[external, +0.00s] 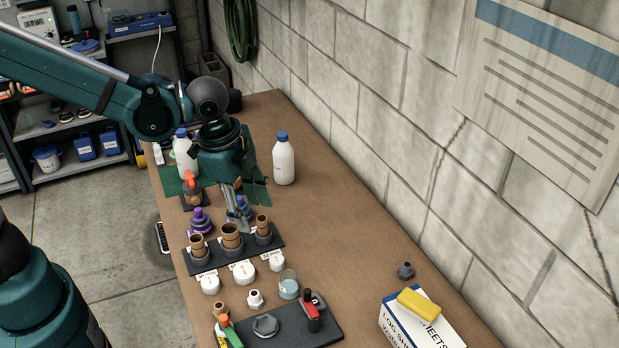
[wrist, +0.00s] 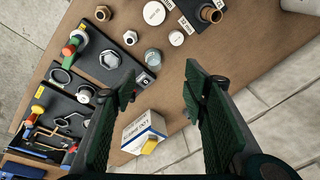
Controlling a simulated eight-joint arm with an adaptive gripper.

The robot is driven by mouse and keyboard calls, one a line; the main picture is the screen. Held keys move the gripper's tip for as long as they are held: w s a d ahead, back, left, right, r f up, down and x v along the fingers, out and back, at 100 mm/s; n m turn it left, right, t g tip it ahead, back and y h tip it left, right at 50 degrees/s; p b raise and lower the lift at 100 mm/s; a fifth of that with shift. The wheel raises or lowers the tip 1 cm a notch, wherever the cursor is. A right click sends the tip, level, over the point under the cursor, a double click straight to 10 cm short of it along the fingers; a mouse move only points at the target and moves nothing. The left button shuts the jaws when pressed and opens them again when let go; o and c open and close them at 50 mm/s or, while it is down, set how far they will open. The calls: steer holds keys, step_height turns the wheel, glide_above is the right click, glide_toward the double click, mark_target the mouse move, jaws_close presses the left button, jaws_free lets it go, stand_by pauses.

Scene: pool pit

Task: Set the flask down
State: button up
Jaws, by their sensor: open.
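My gripper (external: 238,210) is open above the work table, near the row of brown fittings. In the wrist view its jaws (wrist: 162,84) stand wide apart with nothing between them. A small clear glass vessel with pale blue liquid (external: 288,286) stands upright on the table, in front of the fittings; it also shows in the wrist view (wrist: 153,57), apart from the jaws. White bottles with blue caps stand behind, one at the right (external: 284,160) and one partly hidden by my arm (external: 186,155). I cannot tell which vessel is the flask.
Brown fittings stand on a black strip (external: 208,264), with white round caps (external: 243,271) before it. A black tool tray (external: 325,322) lies at the front. A box (external: 425,325) carries a yellow sponge (external: 418,304). A block wall (external: 400,150) bounds the right; the table's right middle is clear.

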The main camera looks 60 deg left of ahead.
steer(key=s+a+r+n+t, duration=0.2)
steer(key=s+a+r+n, duration=0.1)
steer(key=s, duration=0.5)
steer(key=s+a+r+n+t, duration=0.2)
steer(key=s+a+r+n, duration=0.2)
steer(key=s+n, duration=0.2)
steer(key=shift+s+a+r+t, duration=0.15)
steer(key=shift+s+r+t, duration=0.2)
steer(key=shift+s, duration=1)
step_height(320, 180, down, 6)
steer(key=b, duration=0.6)
steer(key=shift+f, duration=0.25)
